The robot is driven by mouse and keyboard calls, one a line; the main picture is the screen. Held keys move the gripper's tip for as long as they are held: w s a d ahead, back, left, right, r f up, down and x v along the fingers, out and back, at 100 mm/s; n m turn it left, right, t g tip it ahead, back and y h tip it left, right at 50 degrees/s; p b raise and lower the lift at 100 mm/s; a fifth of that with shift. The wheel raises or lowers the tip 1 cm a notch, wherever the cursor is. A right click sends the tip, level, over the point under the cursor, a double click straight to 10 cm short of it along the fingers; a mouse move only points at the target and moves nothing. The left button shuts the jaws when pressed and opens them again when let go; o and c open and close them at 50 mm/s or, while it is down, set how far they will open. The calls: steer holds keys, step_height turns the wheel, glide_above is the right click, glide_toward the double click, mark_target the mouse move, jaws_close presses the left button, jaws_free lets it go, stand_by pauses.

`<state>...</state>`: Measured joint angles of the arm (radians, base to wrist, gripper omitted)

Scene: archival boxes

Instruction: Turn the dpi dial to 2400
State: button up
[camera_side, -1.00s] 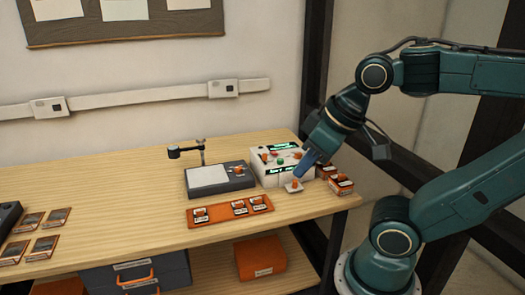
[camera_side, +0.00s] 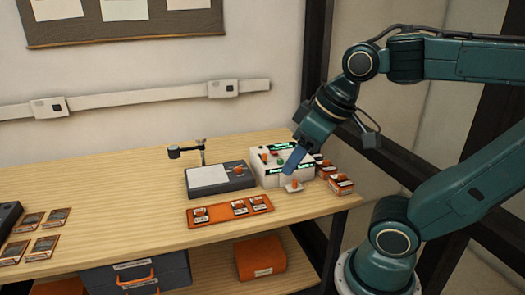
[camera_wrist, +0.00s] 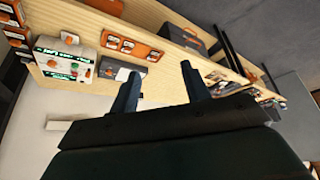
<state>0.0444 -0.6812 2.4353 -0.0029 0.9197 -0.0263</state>
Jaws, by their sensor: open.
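A white box (camera_side: 260,180) with green-lit displays and small orange knobs stands at the right end of the bench. One orange knob (camera_side: 265,157) is on its top; another orange knob (camera_side: 294,184) sits on a pale tab at its front. I cannot tell which knob is the dpi dial, and the display text is too small to read. My gripper (camera_side: 288,172) is open and empty, its blue fingers in front of the box's right part, hiding some of it. In the wrist view the open fingers (camera_wrist: 160,72) point away from the white box (camera_wrist: 52,50), which lies at upper left.
A dark scanner-like unit (camera_side: 212,191) with a pale plate and a small post stands left of the box. An orange tray (camera_side: 222,215) with several small labelled items lies before it. Small orange-and-white boxes (camera_side: 340,185) sit to the right. The bench (camera_side: 120,195) is clear left of centre.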

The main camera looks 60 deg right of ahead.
steer(key=w+d+r+m+g, duration=0.2)
steer(key=w+d+r+g, duration=0.1)
steer(key=w+d, duration=1.5)
steer(key=s+d+f, duration=0.1)
steer(key=d+f, duration=0.3)
steer(key=d, duration=0.5)
steer(key=s+d+f+m+g, duration=0.1)
steer(key=d+f, duration=0.3)
steer(key=d, duration=0.5)
steer(key=s+d+f+g, duration=0.1)
steer(key=d+f, duration=0.3)
steer(key=d, duration=0.5)
steer(key=shift+s+f, duration=0.3)
steer(key=shift+s, duration=0.05)
steer(key=shift+d+f, duration=0.1)
steer(key=shift+f, duration=0.05)
step_height(320, 180, down, 14)
steer(key=shift+r, duration=0.25)
steer(key=c, duration=1)
